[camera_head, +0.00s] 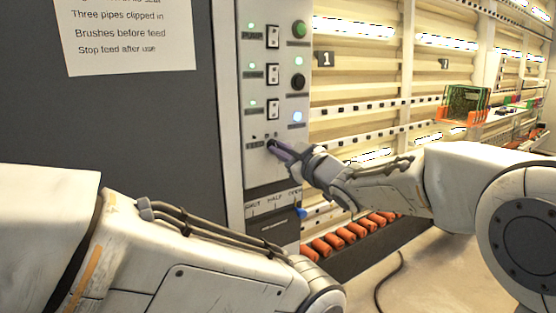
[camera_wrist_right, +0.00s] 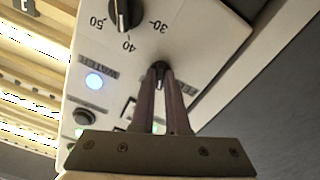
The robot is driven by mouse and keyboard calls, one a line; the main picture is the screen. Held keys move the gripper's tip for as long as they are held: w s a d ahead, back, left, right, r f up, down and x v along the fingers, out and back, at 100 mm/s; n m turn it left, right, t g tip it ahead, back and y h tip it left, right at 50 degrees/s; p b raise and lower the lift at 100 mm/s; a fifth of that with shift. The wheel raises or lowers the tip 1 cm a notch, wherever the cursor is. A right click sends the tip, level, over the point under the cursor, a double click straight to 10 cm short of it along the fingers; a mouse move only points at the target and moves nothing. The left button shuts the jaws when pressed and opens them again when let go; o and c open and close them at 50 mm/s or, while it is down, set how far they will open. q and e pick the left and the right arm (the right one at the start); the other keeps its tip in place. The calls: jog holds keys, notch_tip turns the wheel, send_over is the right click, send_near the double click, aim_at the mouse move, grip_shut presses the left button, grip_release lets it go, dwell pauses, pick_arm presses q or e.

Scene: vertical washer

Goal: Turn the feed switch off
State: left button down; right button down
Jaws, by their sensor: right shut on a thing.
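The control panel (camera_head: 258,90) stands upright in the middle of the head view, with several rocker switches and lights. My right gripper (camera_head: 275,147) reaches it from the right, at the lower part below the rows of rockers. In the right wrist view the right gripper's two fingers (camera_wrist_right: 160,75) are shut on a small black switch lever (camera_wrist_right: 158,68) that sticks out of the panel face. The lever's position is mostly hidden by the fingers. My left gripper is out of view.
A black dial (camera_wrist_right: 123,14) marked 30, 40 and 50 is close to the fingers, and a lit WATER light (camera_wrist_right: 95,81) is nearby. A SHUT/HALF/OPEN strip (camera_head: 270,202) lies below the panel. Orange rollers (camera_head: 345,236) and a rack of boards (camera_head: 465,105) are to the right.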

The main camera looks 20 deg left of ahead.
jog(key=shift+w+d+f+n+b, duration=0.1)
jog(key=shift+d+f+n+b, duration=0.1)
jog(key=shift+n+b, duration=0.25)
jog(key=shift+n, duration=0.25)
jog(key=c, duration=0.9)
grip_release()
jog(key=shift+r, duration=0.1)
jog(key=shift+a, duration=0.1)
jog(key=b+v, duration=0.2)
jog(key=v, duration=0.8)
jog(key=shift+s, duration=0.25)
